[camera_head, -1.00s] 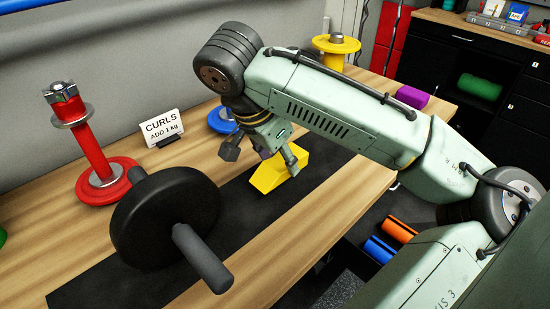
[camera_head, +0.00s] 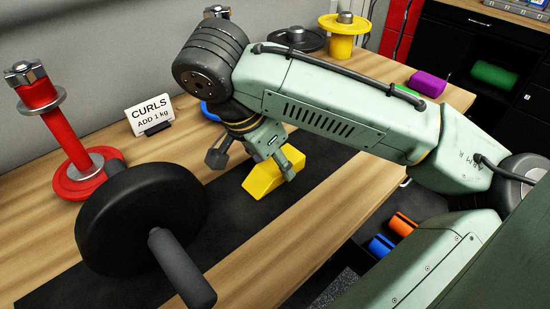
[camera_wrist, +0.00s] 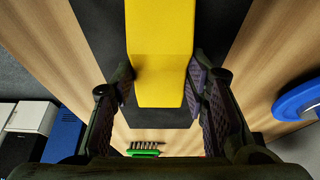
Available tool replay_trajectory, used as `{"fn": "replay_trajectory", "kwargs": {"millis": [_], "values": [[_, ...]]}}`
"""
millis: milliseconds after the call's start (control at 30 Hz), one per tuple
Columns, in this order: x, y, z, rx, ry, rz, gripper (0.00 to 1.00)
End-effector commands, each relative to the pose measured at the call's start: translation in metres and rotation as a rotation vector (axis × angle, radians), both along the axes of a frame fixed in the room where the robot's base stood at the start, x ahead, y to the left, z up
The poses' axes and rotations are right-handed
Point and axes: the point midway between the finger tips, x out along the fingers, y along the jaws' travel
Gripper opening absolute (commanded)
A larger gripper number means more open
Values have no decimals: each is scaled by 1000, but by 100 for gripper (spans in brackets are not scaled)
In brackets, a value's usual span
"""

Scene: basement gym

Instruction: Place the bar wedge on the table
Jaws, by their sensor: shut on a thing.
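The bar wedge (camera_head: 265,182) is a yellow block with a sloped face. In the head view it is at the middle, over the black mat strip on the wooden table (camera_head: 330,205). My gripper (camera_head: 253,163) comes down from above and is shut on it, one finger on each side. In the wrist view the wedge (camera_wrist: 162,50) runs up from between the two fingers (camera_wrist: 163,95). I cannot tell whether its underside touches the mat. The arm hides part of the table behind it.
A barbell with a black plate (camera_head: 140,215) lies left of the wedge. A red weight post (camera_head: 65,130), a "CURLS" sign (camera_head: 150,115) and a blue disc (camera_wrist: 298,100) stand near the back. A yellow spool (camera_head: 342,40) and a purple block (camera_head: 427,83) are at the far right. Mat right of the wedge is clear.

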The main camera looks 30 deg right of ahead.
Motion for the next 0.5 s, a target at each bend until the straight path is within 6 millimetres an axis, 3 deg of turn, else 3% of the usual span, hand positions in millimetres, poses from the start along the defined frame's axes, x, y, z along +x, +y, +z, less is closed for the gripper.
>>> {"fn": "replay_trajectory", "kwargs": {"millis": [67,100,400,500], "values": [[0,0,-3,0,0,0,9],[0,0,-4,1,0,0,42],[0,0,-3,0,0,0,61],[0,0,-3,0,0,0,61]]}}
